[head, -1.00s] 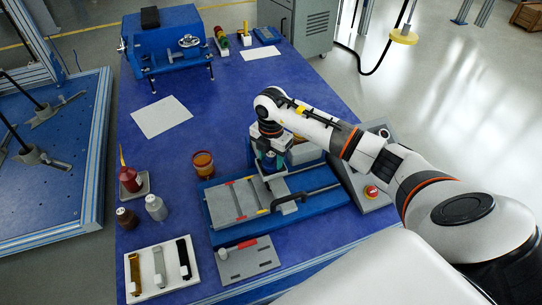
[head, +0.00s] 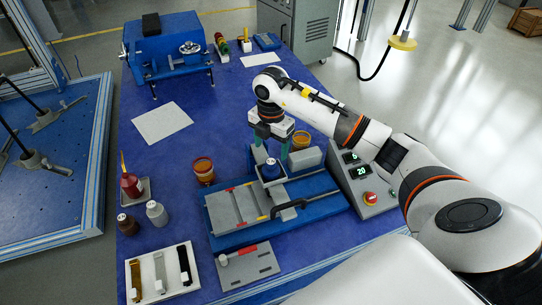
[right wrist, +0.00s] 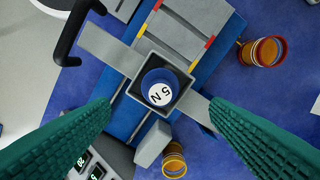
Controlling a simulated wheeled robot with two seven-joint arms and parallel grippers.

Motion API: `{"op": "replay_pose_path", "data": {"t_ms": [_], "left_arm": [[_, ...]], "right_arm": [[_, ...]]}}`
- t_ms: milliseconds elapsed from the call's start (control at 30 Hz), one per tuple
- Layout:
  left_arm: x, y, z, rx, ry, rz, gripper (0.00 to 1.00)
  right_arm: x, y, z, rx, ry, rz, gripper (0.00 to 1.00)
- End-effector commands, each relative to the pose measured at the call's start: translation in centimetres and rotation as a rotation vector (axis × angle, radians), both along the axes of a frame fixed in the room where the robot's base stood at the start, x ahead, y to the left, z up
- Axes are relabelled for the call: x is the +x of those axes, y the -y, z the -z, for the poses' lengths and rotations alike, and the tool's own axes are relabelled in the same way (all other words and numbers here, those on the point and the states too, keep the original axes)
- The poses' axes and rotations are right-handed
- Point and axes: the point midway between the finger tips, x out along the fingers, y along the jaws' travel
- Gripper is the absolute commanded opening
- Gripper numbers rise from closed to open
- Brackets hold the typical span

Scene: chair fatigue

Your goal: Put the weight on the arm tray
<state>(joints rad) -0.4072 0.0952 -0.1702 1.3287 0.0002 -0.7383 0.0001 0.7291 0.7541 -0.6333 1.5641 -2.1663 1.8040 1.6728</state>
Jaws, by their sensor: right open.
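The weight (head: 270,170) is a small blue cylinder with a white top, and the right wrist view shows "5 N" on that top (right wrist: 159,92). It stands upright in a grey square tray (right wrist: 183,99) on the blue and grey fixture (head: 232,235). My right gripper (head: 271,147) is above the weight, apart from it. Its green fingers are spread wide on either side in the right wrist view, with nothing between them at finger level. My left gripper is not in view.
A black handle (head: 290,208) sticks out at the fixture's front. A control box (head: 362,185) with displays and a red button stands to the right. Orange cups (head: 203,170) stand nearby. Bottles (head: 156,209) and a white sample tray (head: 137,295) are at the left.

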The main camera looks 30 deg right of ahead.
Motion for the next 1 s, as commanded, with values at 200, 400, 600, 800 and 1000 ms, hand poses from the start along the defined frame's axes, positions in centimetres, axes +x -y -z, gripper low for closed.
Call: {"op": "replay_pose_path", "data": {"t_ms": [200, 400, 600, 800, 1000], "left_arm": [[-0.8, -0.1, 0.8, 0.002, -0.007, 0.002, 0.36], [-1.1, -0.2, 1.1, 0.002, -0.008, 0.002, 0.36], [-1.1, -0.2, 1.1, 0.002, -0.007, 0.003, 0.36], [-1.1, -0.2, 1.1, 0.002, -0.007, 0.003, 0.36], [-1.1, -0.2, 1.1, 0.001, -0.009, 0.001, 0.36]], "right_arm": [[0.0, 0.0, -3.6, 0.0, 0.001, -0.001, 0.71], [0.0, 0.0, -4.5, 0.001, 0.0, 0.0, 0.71], [0.0, 0.0, -4.5, 0.001, 0.0, 0.0, 0.71], [0.0, 0.0, -4.5, 0.001, 0.0, 0.0, 0.71], [0.0, 0.0, -4.5, 0.001, -0.001, 0.0, 0.71]]}}
